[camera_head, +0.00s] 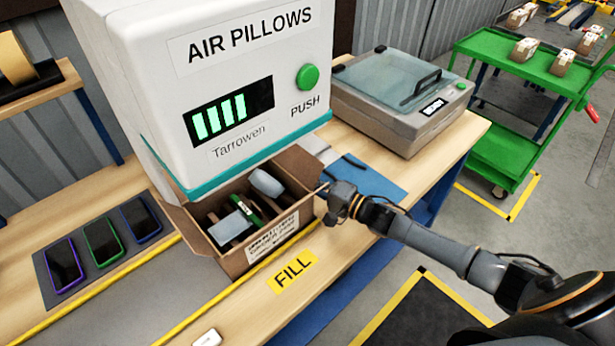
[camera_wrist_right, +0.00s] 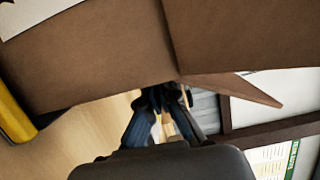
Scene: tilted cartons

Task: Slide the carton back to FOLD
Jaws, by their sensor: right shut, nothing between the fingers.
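The open brown carton (camera_head: 229,262) stands under the Air Pillows machine (camera_head: 222,95), beside the yellow FILL label (camera_head: 292,283). Inside it show pale air pillows (camera_head: 266,182) and a green-edged item (camera_head: 245,213). My right gripper (camera_head: 324,196) is shut and empty at the carton's right end, close to its wall. I cannot tell whether it touches. In the right wrist view the gripper (camera_wrist_right: 165,98) is at the edge of brown cardboard (camera_wrist_right: 95,55). My left gripper is not in view.
Several phones (camera_head: 103,240) lie on a dark mat at the left. A lidded grey machine (camera_head: 403,98) stands on the bench to the right, near a blue mat (camera_head: 372,178). A green cart (camera_head: 500,110) stands beyond. A yellow strip (camera_head: 222,292) runs along the bench.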

